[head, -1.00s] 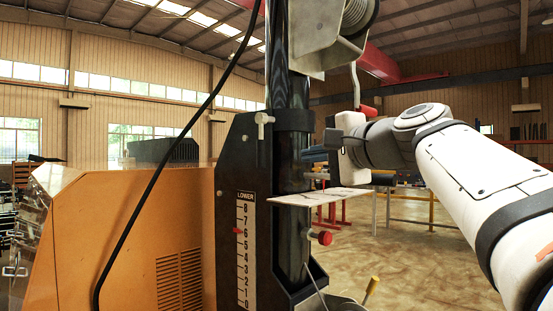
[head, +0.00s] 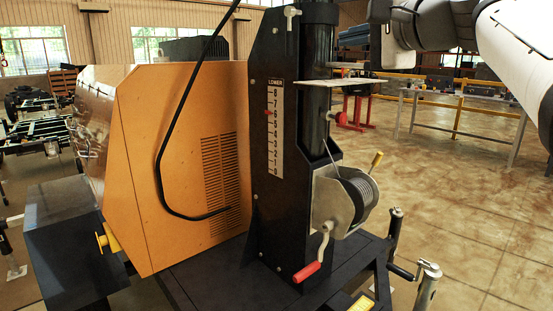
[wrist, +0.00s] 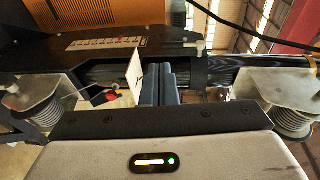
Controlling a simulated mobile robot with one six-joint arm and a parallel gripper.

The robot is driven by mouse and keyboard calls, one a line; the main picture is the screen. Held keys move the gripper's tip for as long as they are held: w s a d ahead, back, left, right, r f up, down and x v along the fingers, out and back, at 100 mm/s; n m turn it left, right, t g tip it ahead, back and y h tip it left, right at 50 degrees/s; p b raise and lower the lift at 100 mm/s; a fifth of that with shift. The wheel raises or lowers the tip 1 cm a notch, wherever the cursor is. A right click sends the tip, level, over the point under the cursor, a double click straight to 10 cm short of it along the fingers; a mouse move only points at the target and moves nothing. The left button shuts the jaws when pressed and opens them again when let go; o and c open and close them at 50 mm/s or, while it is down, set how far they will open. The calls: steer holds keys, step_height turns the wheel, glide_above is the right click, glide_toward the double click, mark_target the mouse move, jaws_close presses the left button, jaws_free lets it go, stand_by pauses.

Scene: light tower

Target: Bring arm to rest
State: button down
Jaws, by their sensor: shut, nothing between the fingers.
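My arm (head: 440,25) shows white and dark grey at the top right of the head view, cut off by the upper edge. My gripper shows in the wrist view (wrist: 160,72) with its two dark fingers together and nothing between them. The fingers point at the dark mast (head: 318,70) of the light tower. A thin pale plate (head: 342,82) with dark marks sticks out from the mast; in the wrist view it shows just left of the fingers. I cannot tell whether the fingers touch it.
A winch (head: 345,200) with a red-handled crank (head: 307,271) sits low on the mast. A scale plate (head: 276,128) and an orange housing (head: 180,150) stand to the left. A black cable (head: 165,150) hangs across the housing. The floor (head: 470,210) at right is open.

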steer(key=s+a+f+n+g+h+p, duration=0.1)
steer(key=s+f+n+g+h+p, duration=0.15)
steer(key=f+p, duration=0.35)
steer(key=s+f+n+g+h+p, duration=0.15)
steer(key=f+g+p, duration=0.3)
steer(key=f, duration=0.45)
steer(key=s+d+f+n+g+h+p, duration=0.1)
steer(key=s+f+n+g+h+p, duration=0.1)
steer(key=s+f+n+p, duration=0.2)
steer(key=s+d+f+n+g+h+p, duration=0.2)
steer(key=s+f+n+g+p, duration=0.1)
steer(key=s+f, duration=0.7)
steer(key=shift+s+n+p, duration=0.45)
steer(key=shift+n+p, duration=0.05)
steer(key=shift+p, duration=0.75)
